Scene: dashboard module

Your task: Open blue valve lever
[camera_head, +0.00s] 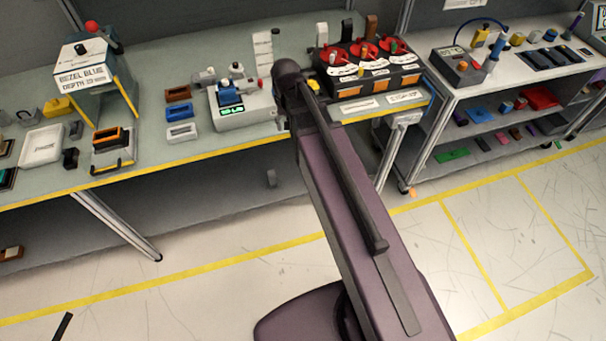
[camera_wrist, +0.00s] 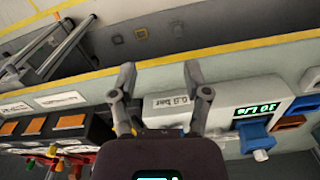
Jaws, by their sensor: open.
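A white tester unit (camera_head: 245,115) with a lit green display stands near the table's front edge. A blue block (camera_head: 229,92) sits on its top; the unit (camera_wrist: 225,97) and blue block (camera_wrist: 256,136) also show in the wrist view. I cannot tell whether this blue part is the valve lever, and no other clear blue lever shows. My gripper (camera_wrist: 160,73) is open, its two fingers apart over the table's front edge, left of the display. Nothing shows between the fingertips. In the head view my arm hides most of the gripper.
A black box with red discs and orange panels (camera_head: 370,75) stands right of my arm. Blue (camera_head: 181,134) and brown (camera_head: 178,94) bezels lie left of the tester.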

